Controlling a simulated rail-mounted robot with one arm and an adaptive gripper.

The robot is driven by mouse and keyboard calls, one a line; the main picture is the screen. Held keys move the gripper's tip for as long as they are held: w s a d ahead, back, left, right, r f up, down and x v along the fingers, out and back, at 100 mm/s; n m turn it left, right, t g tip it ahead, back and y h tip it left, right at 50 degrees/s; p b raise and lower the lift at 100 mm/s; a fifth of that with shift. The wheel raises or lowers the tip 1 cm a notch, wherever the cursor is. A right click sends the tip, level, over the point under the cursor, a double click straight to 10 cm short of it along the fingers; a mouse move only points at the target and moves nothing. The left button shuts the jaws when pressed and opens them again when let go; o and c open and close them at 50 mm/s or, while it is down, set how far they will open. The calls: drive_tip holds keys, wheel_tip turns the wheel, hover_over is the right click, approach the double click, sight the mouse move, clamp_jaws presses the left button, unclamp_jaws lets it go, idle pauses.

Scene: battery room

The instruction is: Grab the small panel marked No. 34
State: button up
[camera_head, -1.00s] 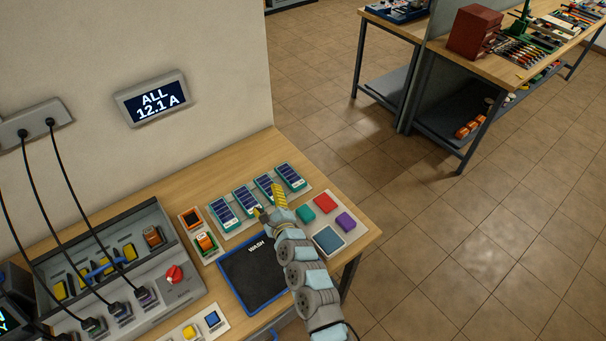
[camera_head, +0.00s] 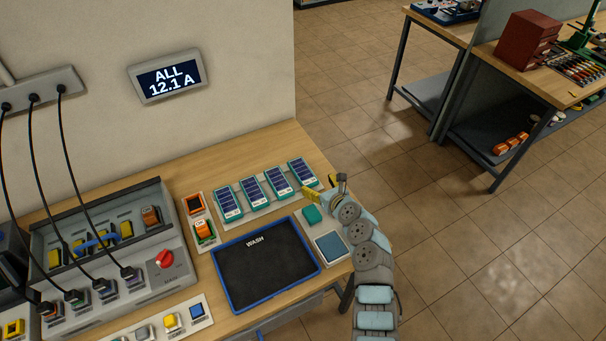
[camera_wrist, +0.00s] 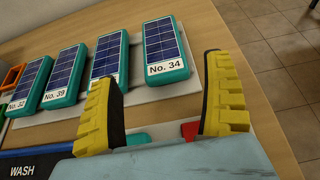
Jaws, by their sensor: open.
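The small panel marked No. 34 (camera_wrist: 166,46) is a teal block with a dark blue solar face and a white label. It is the rightmost of a row of similar panels; in the head view it lies at the right end of the row (camera_head: 302,172). My gripper (camera_wrist: 160,78) is open and empty, its yellow ridged fingers apart. In the wrist view No. 34 lies beyond the fingertips, within the gap and closer to the right finger. In the head view my gripper (camera_head: 318,194) is just in front of that panel.
Panels No. 39 (camera_wrist: 66,77) and No. 32 (camera_wrist: 30,84) lie to the left; another panel (camera_wrist: 110,55) stands beside No. 34, its label hidden by my left finger. The WASH mat (camera_head: 265,270) lies in front. A teal block (camera_head: 312,214) is close to my arm.

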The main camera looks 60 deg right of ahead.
sight(303, 171)
drive_tip(key=b+x, duration=0.2)
drive_tip(key=x, duration=0.4)
drive_tip(key=shift+w+d+f, duration=0.1)
drive_tip(key=shift+f, duration=0.1)
drive_tip(key=shift+w+d+f+b, duration=0.1)
drive_tip(key=shift+w+d+b, duration=0.25)
drive_tip(key=shift+w, duration=0.2)
drive_tip(key=shift+w+d+f+b, duration=0.2)
drive_tip(key=shift+w+f+b, duration=0.2)
drive_tip(key=shift+f, duration=0.05)
drive_tip(key=shift+b+x, duration=0.85)
drive_tip(key=shift+x, duration=0.25)
drive_tip(key=shift+b+x, duration=0.65)
drive_tip(key=shift+x, duration=0.25)
drive_tip(key=c, duration=1)
